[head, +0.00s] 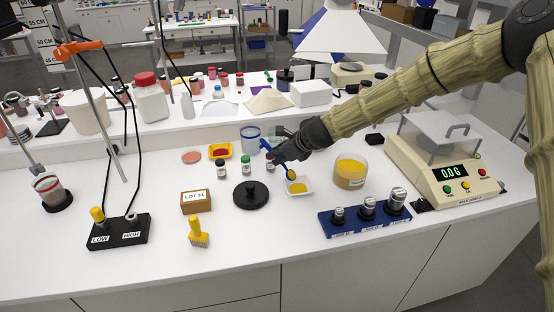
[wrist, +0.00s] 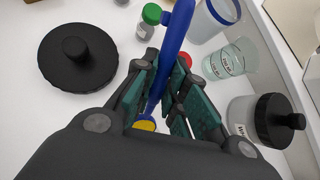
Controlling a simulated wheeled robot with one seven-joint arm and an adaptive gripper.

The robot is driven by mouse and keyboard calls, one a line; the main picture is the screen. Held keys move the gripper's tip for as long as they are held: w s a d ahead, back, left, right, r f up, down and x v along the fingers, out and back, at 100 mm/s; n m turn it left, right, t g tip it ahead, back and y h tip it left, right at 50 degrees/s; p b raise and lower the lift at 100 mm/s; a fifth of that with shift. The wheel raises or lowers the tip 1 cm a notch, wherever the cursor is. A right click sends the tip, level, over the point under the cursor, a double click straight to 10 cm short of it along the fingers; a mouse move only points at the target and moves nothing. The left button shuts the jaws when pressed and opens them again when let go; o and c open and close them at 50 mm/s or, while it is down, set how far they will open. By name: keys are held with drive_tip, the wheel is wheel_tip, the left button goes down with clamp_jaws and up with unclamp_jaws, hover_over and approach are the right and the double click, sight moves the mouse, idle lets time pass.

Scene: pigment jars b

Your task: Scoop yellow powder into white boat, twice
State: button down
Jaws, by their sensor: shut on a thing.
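My gripper (head: 280,156) is shut on the handle of a blue scoop (head: 266,146). In the wrist view my gripper (wrist: 166,82) has the blue handle (wrist: 177,35) between its fingers, and yellow powder shows at the scoop's lower end. The white boat (head: 308,181) sits on the bench just under the scoop, with yellow powder (head: 299,188) in it. The scoop's bowl is at or just above the boat's back edge; I cannot tell if they touch. The open jar of yellow powder (head: 350,173) stands right of the boat.
A black knobbed lid (head: 251,194) lies left of the boat; it also shows in the wrist view (wrist: 77,55). Small bottles and a clear beaker (head: 250,138) stand behind. A blue weight rack (head: 365,219) is in front right, beside a balance (head: 445,165) reading 0.0 g.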

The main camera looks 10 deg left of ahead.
sight(285, 166)
drive_tip(key=shift+s+d+r+t+y+b, duration=0.2)
drive_tip(key=shift+d+y+b, duration=0.3)
drive_tip(key=shift+b, duration=1.55)
drive_tip(key=shift+s+d+r+t+y+b, duration=0.1)
drive_tip(key=shift+d+r+t+y+b, duration=0.35)
drive_tip(key=shift+b, duration=1.65)
drive_tip(key=shift+s+d+r+t+y+b, duration=0.15)
drive_tip(key=shift+d+y+b, duration=0.35)
drive_tip(key=shift+b, duration=1.55)
drive_tip(key=shift+s+d+r+m+t+y+b, duration=0.25)
drive_tip(key=shift+d+y+b, duration=0.45)
drive_tip(key=shift+b, duration=2.95)
drive_tip(key=shift+s+d+m+t+y+b, duration=0.2)
drive_tip(key=shift+d+t+y+b, duration=0.5)
drive_tip(key=shift+b, duration=2.95)
drive_tip(key=shift+s+d+r+m+t+y+b, duration=0.15)
drive_tip(key=shift+s+d+y+b, duration=0.55)
drive_tip(key=shift+b, duration=2.95)
